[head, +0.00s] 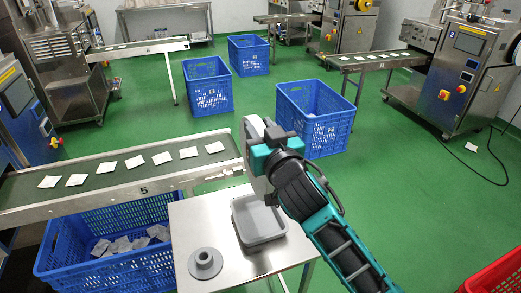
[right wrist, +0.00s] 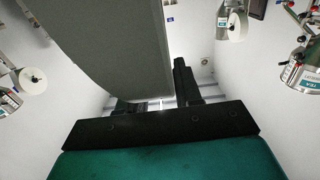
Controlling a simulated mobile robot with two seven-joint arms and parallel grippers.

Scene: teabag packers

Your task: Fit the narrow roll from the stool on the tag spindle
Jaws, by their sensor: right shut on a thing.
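My right gripper (head: 268,150) is shut on a pale narrow roll (head: 254,140), held on edge above the small steel table. In the right wrist view the roll's large grey side (right wrist: 110,45) fills the upper left, and the dark jaws (right wrist: 165,100) show below it. The small steel table (head: 190,225), which may be the stool, carries a grey tray (head: 236,226) and a round grey flanged piece (head: 205,263). I cannot pick out the tag spindle for sure; white rolls hang on machines in the right wrist view, at left (right wrist: 33,80) and top (right wrist: 235,25). My left gripper is not in view.
Conveyor 5 (head: 120,180) with several teabags runs left of the table, over a blue crate (head: 110,270). Another blue crate (head: 340,130) stands behind my gripper. A machine (head: 455,75) stands at the right, with a cable on the floor. Green floor between is open.

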